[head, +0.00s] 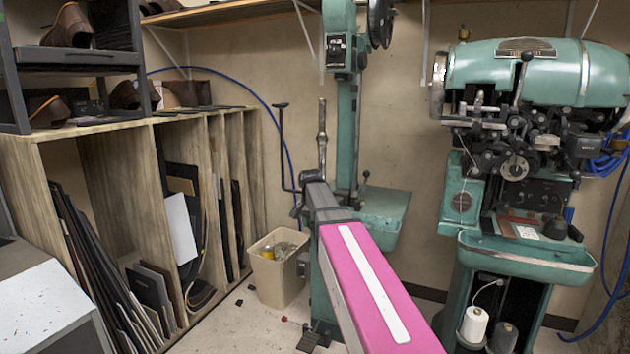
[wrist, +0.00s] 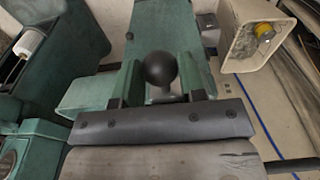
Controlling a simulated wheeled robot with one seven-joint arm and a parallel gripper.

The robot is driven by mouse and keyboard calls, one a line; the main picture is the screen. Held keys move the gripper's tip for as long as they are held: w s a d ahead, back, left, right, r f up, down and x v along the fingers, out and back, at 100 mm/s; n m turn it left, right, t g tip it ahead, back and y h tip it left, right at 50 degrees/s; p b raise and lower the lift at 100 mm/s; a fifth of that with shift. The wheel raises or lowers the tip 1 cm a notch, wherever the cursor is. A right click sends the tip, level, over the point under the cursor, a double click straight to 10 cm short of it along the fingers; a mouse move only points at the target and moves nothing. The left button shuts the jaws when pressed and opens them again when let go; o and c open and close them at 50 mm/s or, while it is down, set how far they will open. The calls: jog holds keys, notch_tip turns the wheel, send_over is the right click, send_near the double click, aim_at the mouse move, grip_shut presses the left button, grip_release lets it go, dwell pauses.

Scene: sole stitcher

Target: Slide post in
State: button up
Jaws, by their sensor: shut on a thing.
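My gripper (wrist: 161,80) shows in the wrist view with a finger on each side of a dark round knob (wrist: 161,68). It is shut on this knobbed piece, which I take to be the post; a short stem shows below the ball. In the head view my pink arm reaches away from me, and its dark end is beside the green column machine (head: 348,110). A slim metal post (head: 322,135) stands upright just above that end. Whether it is the held piece is unclear. The grip and any hole for the post are hidden in the head view.
A black crank rod (head: 283,150) is just left of my arm's end. A beige bin (head: 278,268) stands on the floor below. A wooden rack (head: 110,130) fills the left. A large green stitching machine (head: 530,75) stands at the right.

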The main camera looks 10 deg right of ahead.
jog(key=shift+w+d, duration=1.65)
jog(key=shift+w, duration=0.7)
jog(key=shift+w+d, duration=1.7)
jog(key=shift+w, duration=0.6)
jog(key=shift+w+d, duration=1.65)
jog(key=shift+w, duration=0.7)
jog(key=o, duration=1.1)
jog(key=shift+d, duration=0.1)
jog(key=shift+o, duration=0.4)
jog(key=shift+s+r, duration=0.1)
jog(key=shift+r, duration=0.1)
jog(key=shift+s+a+r, duration=0.2)
jog(key=shift+s+r, duration=0.05)
jog(key=shift+r, duration=0.85)
jog(key=shift+s+a+r, duration=0.25)
jog(key=shift+s+r, duration=0.05)
jog(key=shift+r, duration=0.8)
jog(key=shift+s+a+r, duration=0.2)
jog(key=shift+s+r, duration=0.05)
jog(key=shift+r, duration=0.85)
